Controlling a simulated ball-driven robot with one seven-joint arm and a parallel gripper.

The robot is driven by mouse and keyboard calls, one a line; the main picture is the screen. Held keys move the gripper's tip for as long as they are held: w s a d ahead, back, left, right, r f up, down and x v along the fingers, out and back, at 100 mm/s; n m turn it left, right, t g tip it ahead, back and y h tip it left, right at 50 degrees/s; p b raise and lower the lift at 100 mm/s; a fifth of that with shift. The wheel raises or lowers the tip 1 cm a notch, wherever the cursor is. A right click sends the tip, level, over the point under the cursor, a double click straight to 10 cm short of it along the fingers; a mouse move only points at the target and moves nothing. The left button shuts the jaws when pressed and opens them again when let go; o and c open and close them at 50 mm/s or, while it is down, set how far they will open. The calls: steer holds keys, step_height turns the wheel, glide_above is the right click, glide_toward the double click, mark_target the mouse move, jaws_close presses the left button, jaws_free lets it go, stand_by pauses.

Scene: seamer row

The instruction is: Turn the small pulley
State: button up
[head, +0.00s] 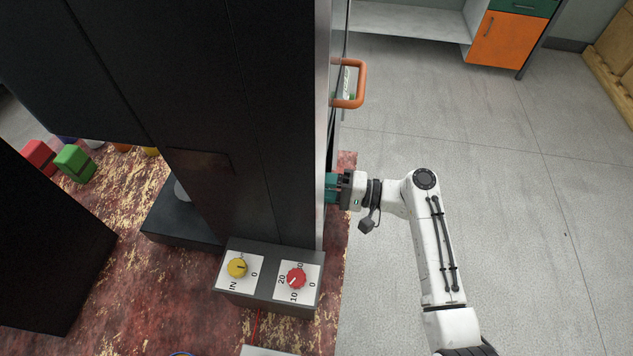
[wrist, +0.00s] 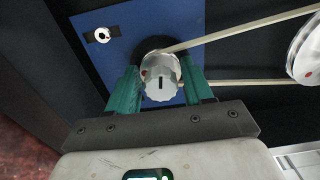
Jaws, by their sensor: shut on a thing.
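The small pulley (wrist: 160,77) is a silver-grey ribbed knob with a dark slot on its face and a red mark at its left. It is mounted in front of a blue plate (wrist: 187,22) in the wrist view, with a pale belt (wrist: 238,27) running from it to the right. My gripper (wrist: 161,86) has its teal fingers on both sides of the pulley, shut on it. In the head view my gripper (head: 331,187) reaches left into the dark machine's side, and the pulley is hidden there.
A larger white pulley (wrist: 306,50) is at the wrist view's right edge. In the head view, an orange handle (head: 361,84) sticks out beyond my gripper. A control box (head: 271,293) with yellow and red knobs stands nearer. Open grey floor (head: 510,200) lies to the right.

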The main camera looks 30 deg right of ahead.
steer(key=shift+d, duration=0.1)
stand_by(0.4)
steer(key=o, duration=0.8)
steer(key=shift+c, duration=0.2)
steer(key=b+v, duration=0.2)
steer(key=v, duration=0.9)
steer(key=shift+w, duration=0.1)
